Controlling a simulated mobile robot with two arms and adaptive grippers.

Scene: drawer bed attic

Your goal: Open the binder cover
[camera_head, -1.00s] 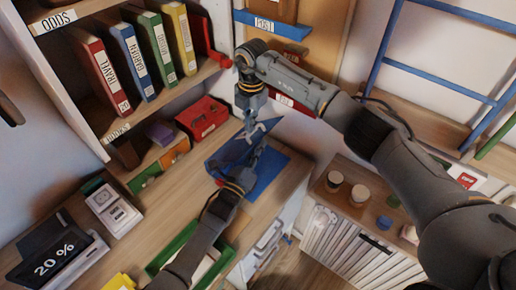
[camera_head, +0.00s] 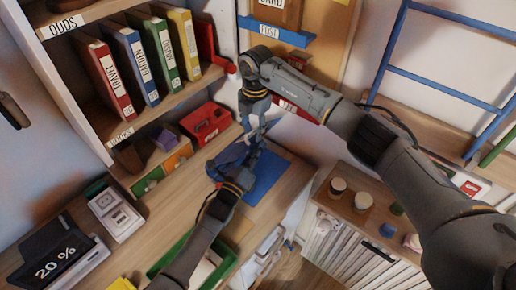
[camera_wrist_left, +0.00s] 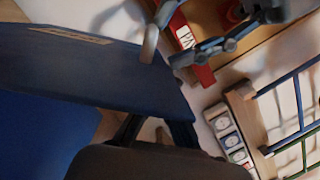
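A blue binder lies on the wooden desk. Its dark blue cover (camera_head: 229,154) is raised and tilted to the left, and the brighter blue part (camera_head: 270,174) lies flat to its right. In the left wrist view the cover (camera_wrist_left: 80,75) fills the left side, with a tan label strip near its top. My left gripper (camera_head: 250,162) is at the cover; its fingers (camera_wrist_left: 153,128) look apart, just below the cover's lower edge. Whether they touch it is unclear. My right gripper (camera_head: 258,134) is above the binder, beyond the cover's edge, with fingers (camera_wrist_left: 162,52) spread and nothing between them.
A shelf with several upright binders (camera_head: 150,60) stands at the upper left. A red box (camera_head: 206,122) is behind the blue binder. A green tray (camera_head: 160,262) is in front, near my left arm. A low cabinet with jars (camera_head: 362,198) is at the right.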

